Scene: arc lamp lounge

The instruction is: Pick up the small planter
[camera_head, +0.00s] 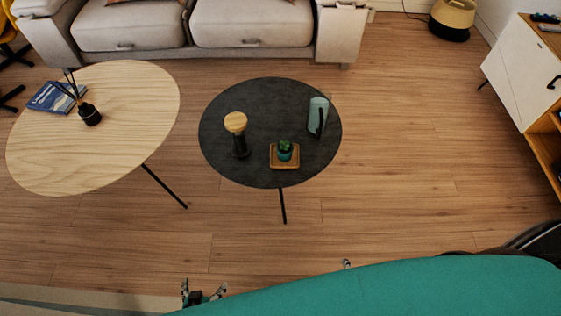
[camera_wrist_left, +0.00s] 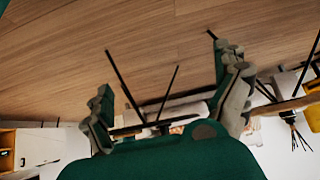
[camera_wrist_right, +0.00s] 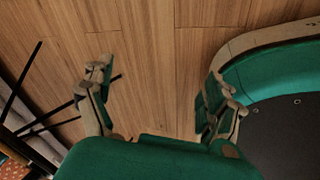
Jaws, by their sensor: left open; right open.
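The small planter (camera_head: 285,154) is a teal pot with a green plant. It stands upright on a square wooden tray (camera_head: 275,164) near the front edge of the round black table (camera_head: 262,108). My left gripper (camera_head: 205,293) is low in the head view, well short of the table, and empty. Its spread fingers show in the left wrist view (camera_wrist_left: 162,70). My right gripper (camera_wrist_right: 157,76) is open and empty over bare floor in the right wrist view. In the head view only a small tip, probably of it, shows. I cannot make out the planter in either wrist view.
On the black table, a dark grinder with a wooden top (camera_head: 236,122) stands left of the tray and a grey-green jug (camera_head: 318,115) behind right. A pale wooden table (camera_head: 100,160) is at left, a sofa (camera_head: 130,27) behind. Open floor (camera_head: 400,180) lies right.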

